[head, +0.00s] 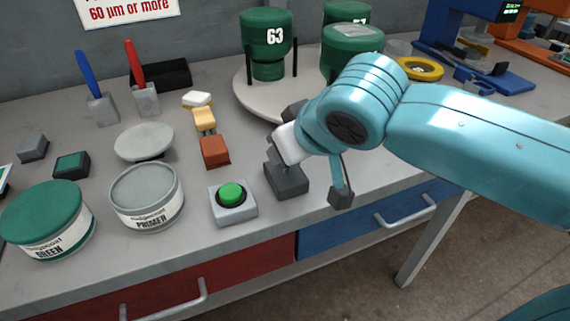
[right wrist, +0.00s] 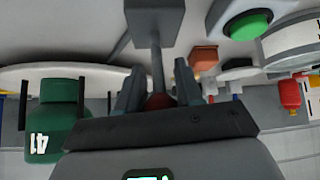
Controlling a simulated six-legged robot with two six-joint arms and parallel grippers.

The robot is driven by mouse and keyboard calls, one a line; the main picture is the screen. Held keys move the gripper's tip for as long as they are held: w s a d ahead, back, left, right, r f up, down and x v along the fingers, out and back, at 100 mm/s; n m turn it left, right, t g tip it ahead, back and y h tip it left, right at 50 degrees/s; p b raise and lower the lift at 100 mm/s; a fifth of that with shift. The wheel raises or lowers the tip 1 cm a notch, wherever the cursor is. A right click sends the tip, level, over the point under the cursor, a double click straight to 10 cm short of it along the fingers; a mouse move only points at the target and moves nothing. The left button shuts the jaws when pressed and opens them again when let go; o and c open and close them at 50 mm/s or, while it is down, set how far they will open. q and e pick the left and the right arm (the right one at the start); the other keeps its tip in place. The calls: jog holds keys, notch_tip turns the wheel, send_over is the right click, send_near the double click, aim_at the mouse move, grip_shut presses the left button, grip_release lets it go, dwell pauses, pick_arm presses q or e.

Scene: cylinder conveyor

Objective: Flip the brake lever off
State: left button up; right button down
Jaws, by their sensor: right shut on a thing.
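The brake lever has a dark grey box base (head: 287,182), which stands near the front of the bench to the right of the green button. In the right wrist view, a thin grey rod (right wrist: 157,68) runs from this base to a dark red knob (right wrist: 159,101). My right gripper (head: 279,151) is right above the base in the head view and hides the rod and knob there. In the right wrist view, my right gripper (right wrist: 159,91) is shut on the knob, one finger on each side. My left gripper is not in view.
A green push button (head: 232,194) on a grey box is close to the left. Orange (head: 214,152) and yellow (head: 204,119) blocks lie behind it. A primer tin (head: 146,197) stands further left. A round turntable (head: 243,92) with green containers is behind my right gripper.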

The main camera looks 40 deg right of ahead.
jog(key=shift+s+a+f+t+b, duration=0.15)
jog(key=shift+s+t+b, duration=0.3)
jog(key=shift+t+b, duration=0.75)
jog(key=shift+g, duration=0.3)
jog(key=shift+f, duration=0.1)
jog(key=c, duration=1)
grip_release()
jog(key=shift+c, duration=0.2)
jog(key=shift+o, duration=1.2)
jog(key=shift+s, duration=0.15)
